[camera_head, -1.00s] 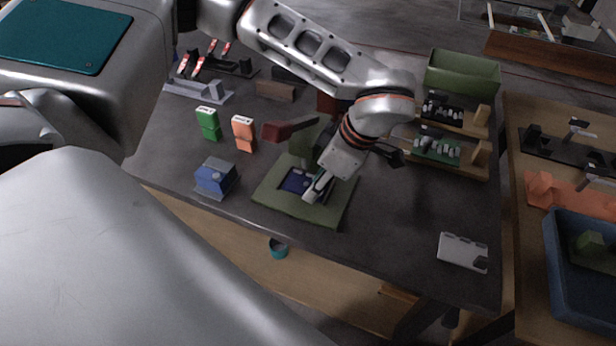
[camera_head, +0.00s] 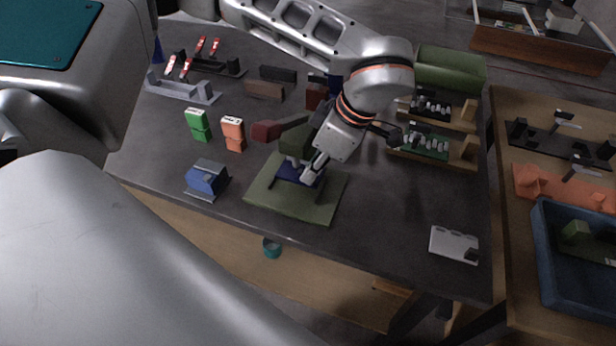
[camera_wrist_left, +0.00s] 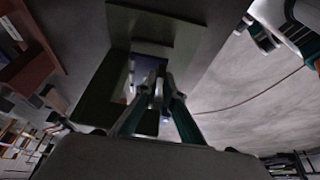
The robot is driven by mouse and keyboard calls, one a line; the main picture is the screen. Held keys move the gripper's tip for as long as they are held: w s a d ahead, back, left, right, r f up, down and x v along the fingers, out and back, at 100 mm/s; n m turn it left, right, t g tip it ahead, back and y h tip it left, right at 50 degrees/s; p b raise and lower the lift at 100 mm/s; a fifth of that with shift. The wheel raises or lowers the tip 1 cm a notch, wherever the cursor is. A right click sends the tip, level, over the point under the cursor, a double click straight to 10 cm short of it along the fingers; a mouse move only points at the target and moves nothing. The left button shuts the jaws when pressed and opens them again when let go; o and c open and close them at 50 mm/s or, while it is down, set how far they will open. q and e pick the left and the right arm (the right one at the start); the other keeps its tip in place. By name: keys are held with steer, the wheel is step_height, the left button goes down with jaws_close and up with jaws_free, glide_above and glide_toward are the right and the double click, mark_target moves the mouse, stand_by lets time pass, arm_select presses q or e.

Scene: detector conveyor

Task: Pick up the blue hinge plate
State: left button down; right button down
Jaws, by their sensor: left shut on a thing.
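The dark blue hinge plate (camera_head: 289,172) is at the green fixture (camera_head: 322,203) on the dark table. My left gripper (camera_head: 309,177) comes down over the fixture and is shut on the plate's right part. The plate looks tilted and a little raised from the fixture's base. Its right end is hidden by the fingers. In the left wrist view the plate (camera_wrist_left: 142,72) shows beyond the gripper's fingertips, against the green fixture. My right gripper is not seen.
A blue block on a grey base (camera_head: 207,180) stands left of the fixture. Green (camera_head: 199,125) and orange (camera_head: 232,134) blocks stand behind it. A dark red piece (camera_head: 267,131) adjoins the fixture's back. A grey plate (camera_head: 453,244) lies right; the table between is clear.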

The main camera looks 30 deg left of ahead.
arm_select(q)
steer(key=w+d, duration=0.1)
steer(key=d, duration=0.4)
steer(key=w+d+b, duration=0.1)
steer(key=d, duration=0.5)
steer(key=w+d, duration=0.1)
steer(key=d, duration=0.4)
steer(key=shift+w+d+f, duration=0.2)
steer(key=shift+w+d, duration=0.15)
steer(key=shift+w, duration=0.05)
steer(key=shift+d, duration=0.15)
steer(key=shift+w+r, duration=0.1)
